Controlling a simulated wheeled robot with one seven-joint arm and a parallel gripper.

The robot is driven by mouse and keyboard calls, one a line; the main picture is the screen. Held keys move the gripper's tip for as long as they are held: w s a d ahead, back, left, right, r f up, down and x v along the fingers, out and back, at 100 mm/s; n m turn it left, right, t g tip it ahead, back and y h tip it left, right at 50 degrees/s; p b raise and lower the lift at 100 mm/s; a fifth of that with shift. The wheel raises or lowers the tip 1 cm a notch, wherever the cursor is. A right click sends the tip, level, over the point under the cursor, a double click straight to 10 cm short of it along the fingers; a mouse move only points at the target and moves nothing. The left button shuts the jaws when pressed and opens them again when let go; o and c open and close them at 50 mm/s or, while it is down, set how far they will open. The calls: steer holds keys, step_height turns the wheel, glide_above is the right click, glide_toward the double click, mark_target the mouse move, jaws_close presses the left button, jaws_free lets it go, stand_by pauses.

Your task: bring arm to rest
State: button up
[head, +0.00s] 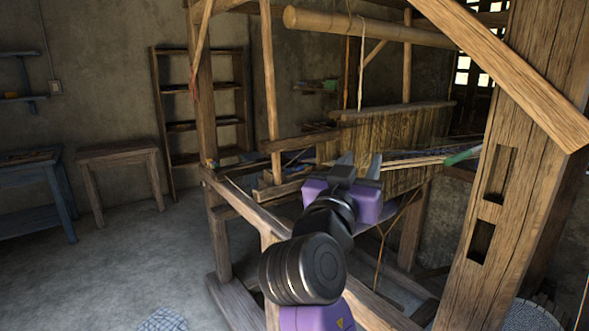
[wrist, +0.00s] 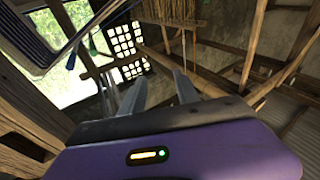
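My gripper (head: 358,168) is raised in front of the wooden handloom (head: 230,195) in the head view. Its two fingers stand apart with nothing between them. In the wrist view the fingers of my gripper (wrist: 160,88) also show apart and empty, with roof beams, a lattice window and hanging loom parts beyond them. The loom's woven panel of threads (head: 390,150) lies behind the gripper, and I cannot tell how close they are.
A thick loom post (head: 520,180) and a slanted brace (head: 510,65) stand close on the right. A wooden stool (head: 118,155), a blue table (head: 30,180) and a shelf rack (head: 205,110) are at the left. The floor (head: 110,250) is largely clear at the left.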

steer(key=s+a+f+n+t+y, duration=0.1)
steer(key=s+f+n+y, duration=0.4)
steer(key=f, duration=0.5)
steer(key=s+a+f+n+t+y, duration=0.15)
steer(key=s+f+n+y, duration=0.4)
steer(key=f, duration=0.55)
steer(key=s+d+f+m+g, duration=0.2)
steer(key=s+d+f, duration=0.1)
steer(key=s, duration=1)
steer(key=s+d+f+m+g+h, duration=0.1)
steer(key=s+d+f, duration=0.3)
steer(key=s, duration=0.9)
steer(key=s+d+f+m+g, duration=0.2)
steer(key=s+d+f, duration=0.2)
steer(key=s, duration=0.9)
steer(key=shift+s+f+m+g+p, duration=0.25)
steer(key=shift+f+m+g+p, duration=0.1)
steer(key=shift+f, duration=0.5)
